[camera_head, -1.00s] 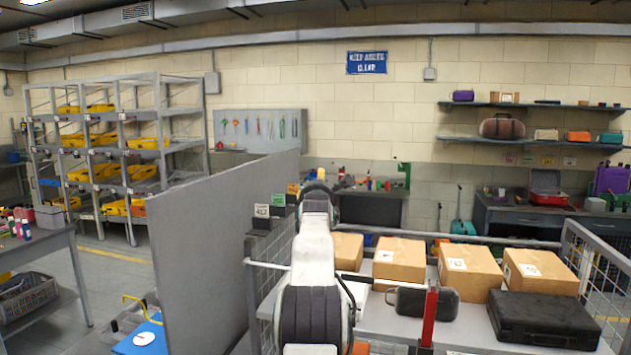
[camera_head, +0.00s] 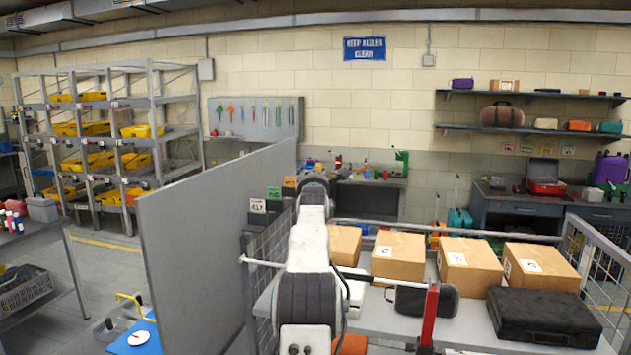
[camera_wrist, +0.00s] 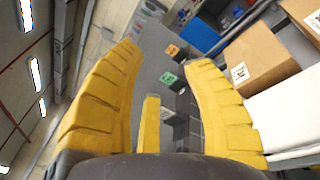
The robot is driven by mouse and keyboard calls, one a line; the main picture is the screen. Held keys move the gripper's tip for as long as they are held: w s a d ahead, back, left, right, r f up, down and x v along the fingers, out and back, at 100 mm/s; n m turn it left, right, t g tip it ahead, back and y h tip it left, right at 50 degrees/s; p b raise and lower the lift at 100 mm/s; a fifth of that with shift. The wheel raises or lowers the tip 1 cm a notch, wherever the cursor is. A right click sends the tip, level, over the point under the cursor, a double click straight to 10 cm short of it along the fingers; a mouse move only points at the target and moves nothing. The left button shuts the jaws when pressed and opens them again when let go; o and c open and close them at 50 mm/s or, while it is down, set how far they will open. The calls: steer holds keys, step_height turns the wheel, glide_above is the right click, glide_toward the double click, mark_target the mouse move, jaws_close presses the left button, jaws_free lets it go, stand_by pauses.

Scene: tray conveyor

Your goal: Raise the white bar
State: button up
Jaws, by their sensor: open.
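The white bar (camera_head: 262,263) is a thin, nearly level rod in the head view. It runs from the mesh fence at the left, passes behind my arm, and shows again on the right toward a red post (camera_head: 430,315). My arm hides its middle. My gripper (camera_wrist: 165,58) shows in the wrist view with its yellow fingers spread wide and nothing between them. In the head view my arm hides the gripper. I cannot pick out the bar with certainty in the wrist view.
Cardboard boxes (camera_head: 398,256) and black cases (camera_head: 543,318) stand on the table at the right. A grey panel (camera_head: 215,250) rises to the left of my arm. Small dark holders with coloured cards (camera_head: 258,206) top the fence. A white block (camera_wrist: 288,118) is right of my fingers.

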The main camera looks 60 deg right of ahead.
jaws_close()
steer(key=c, duration=0.8)
jaws_free()
steer(key=o, duration=1.1)
steer(key=shift+o, duration=0.2)
steer(key=shift+a, duration=0.1)
steer(key=v, duration=1.1)
steer(key=shift+s+a, duration=0.2)
steer(key=shift+a, duration=0.15)
steer(key=shift+c, duration=0.3)
